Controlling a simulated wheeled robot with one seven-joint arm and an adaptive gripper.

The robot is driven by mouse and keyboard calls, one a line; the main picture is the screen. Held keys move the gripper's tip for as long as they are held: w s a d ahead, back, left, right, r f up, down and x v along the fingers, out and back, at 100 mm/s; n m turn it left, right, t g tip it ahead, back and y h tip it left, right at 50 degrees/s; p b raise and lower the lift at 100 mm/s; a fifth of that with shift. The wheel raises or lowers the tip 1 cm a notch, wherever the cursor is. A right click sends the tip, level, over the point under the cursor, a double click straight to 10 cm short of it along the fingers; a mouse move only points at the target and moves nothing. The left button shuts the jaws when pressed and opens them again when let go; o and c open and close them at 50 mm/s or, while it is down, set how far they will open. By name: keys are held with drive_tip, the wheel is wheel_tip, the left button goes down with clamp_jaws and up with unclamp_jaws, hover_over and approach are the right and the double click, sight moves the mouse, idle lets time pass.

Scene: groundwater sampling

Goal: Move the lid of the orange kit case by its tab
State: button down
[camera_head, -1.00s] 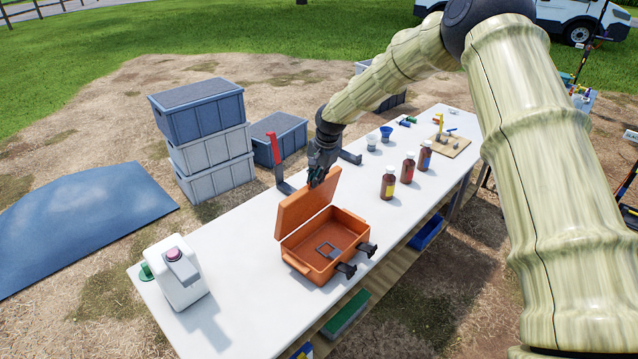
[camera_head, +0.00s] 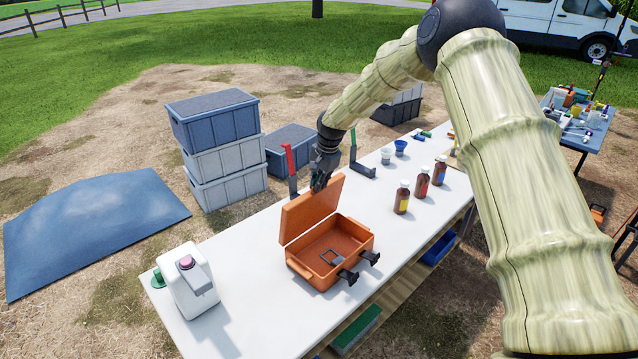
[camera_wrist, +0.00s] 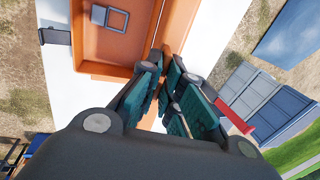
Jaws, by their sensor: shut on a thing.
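The orange kit case (camera_head: 330,252) stands on the white table with its lid (camera_head: 308,211) raised, tilted up from the far left edge of the base. Two black latches (camera_head: 358,268) stick out at the front. My gripper (camera_head: 321,182) is at the top edge of the lid, shut on it. In the wrist view the teal-padded fingers (camera_wrist: 165,88) close at the lid's orange edge. The tab itself is hidden between the fingers.
A white jug (camera_head: 190,285) stands at the table's near left. Several brown bottles (camera_head: 421,182) stand right of the case. A red-handled bracket (camera_head: 291,170) is close behind the lid. Bare white tabletop (camera_head: 245,262) lies left of the case.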

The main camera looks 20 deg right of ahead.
drive_tip(key=shift+r, duration=0.15)
idle(0.4)
drive_tip(key=c, duration=1.6)
unclamp_jaws()
drive_tip(key=v, duration=1.2)
